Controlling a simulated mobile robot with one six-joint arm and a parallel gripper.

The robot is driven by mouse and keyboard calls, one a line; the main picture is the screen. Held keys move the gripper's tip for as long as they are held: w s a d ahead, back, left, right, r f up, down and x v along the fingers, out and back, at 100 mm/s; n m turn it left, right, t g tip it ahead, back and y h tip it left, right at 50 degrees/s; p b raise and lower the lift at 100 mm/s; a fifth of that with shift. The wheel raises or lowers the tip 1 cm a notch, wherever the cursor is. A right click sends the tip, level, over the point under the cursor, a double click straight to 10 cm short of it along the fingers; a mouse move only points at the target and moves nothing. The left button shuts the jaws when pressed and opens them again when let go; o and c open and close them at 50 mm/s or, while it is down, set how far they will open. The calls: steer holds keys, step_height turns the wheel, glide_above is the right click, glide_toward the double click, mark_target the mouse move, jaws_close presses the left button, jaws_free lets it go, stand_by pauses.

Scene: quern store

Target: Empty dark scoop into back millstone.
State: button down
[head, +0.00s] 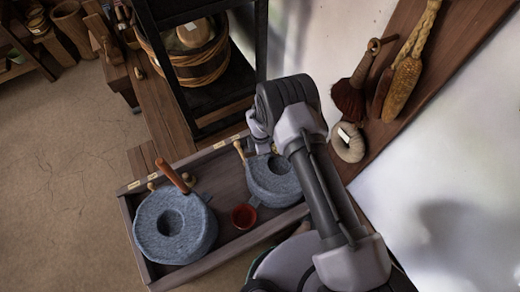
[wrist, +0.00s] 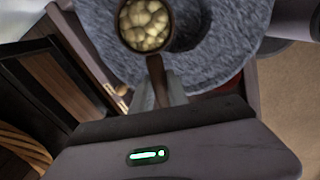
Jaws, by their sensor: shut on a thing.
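My gripper (wrist: 158,94) is shut on the handle of the dark scoop (wrist: 157,72). The scoop's round bowl is full of pale, rounded pieces and looks level in the wrist view. It is above the grey back millstone (wrist: 222,50), overlapping the edge of its dark central hole in that view; the height gap cannot be told. In the head view, the back millstone (head: 268,184) is partly covered by my arm, and the scoop is hidden. The front millstone (head: 160,245), with a central hole and an upright reddish handle, sits to the left.
Both millstones sit in a low wooden tray (head: 205,262). A small red cup (head: 244,216) stands between them. A black shelf (head: 205,98) with a basket (head: 197,62) is behind.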

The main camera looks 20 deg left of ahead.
steer(key=shift+d+r+t+y+p, duration=0.1)
steer(key=shift+r+t+y+p, duration=0.4)
steer(key=shift+p, duration=1.8)
steer(key=shift+w+f+b, duration=0.1)
steer(key=shift+f+b, duration=0.5)
steer(key=shift+b, duration=0.6)
steer(key=g+h+b, duration=0.1)
steer(key=b, duration=0.2)
steer(key=shift+f, duration=0.15)
steer(key=shift+b, duration=0.45)
steer(key=shift+r+p, duration=0.55)
steer(key=shift+p, duration=0.5)
steer(key=shift+r+t+y+p, duration=0.15)
steer(key=shift+t+y+p, duration=0.15)
steer(key=shift+t+p, duration=0.2)
steer(key=shift+f, duration=0.2)
